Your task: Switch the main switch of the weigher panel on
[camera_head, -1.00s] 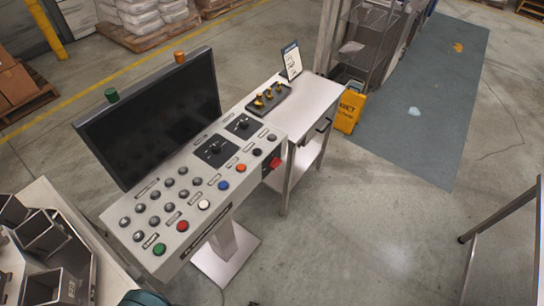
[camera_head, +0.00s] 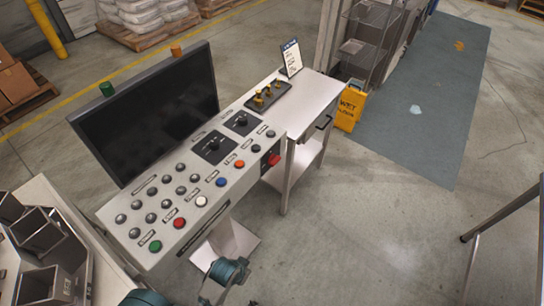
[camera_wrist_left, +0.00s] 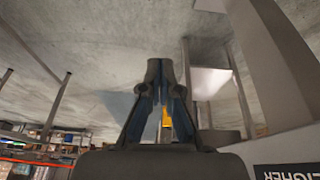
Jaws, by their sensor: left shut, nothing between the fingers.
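The weigher panel (camera_head: 166,235) is a pale grey sloped console with a dark monitor at its back and rows of knobs and coloured buttons. A red switch (camera_head: 274,159) sits at its right end by the front edge; it looks like the main switch, but its setting is too small to read. My left gripper (camera_wrist_left: 160,67) is shut and empty in the left wrist view, with the panel's lettered front (camera_wrist_left: 292,172) at lower right. In the head view a teal part of my arm shows below the panel's front edge. My right gripper is not in view.
Two black selector knobs (camera_head: 213,147) are on the panel's top. A metal side table (camera_head: 312,103) with a small tray of brass pieces and a sign stands right of it. The floor in front is open.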

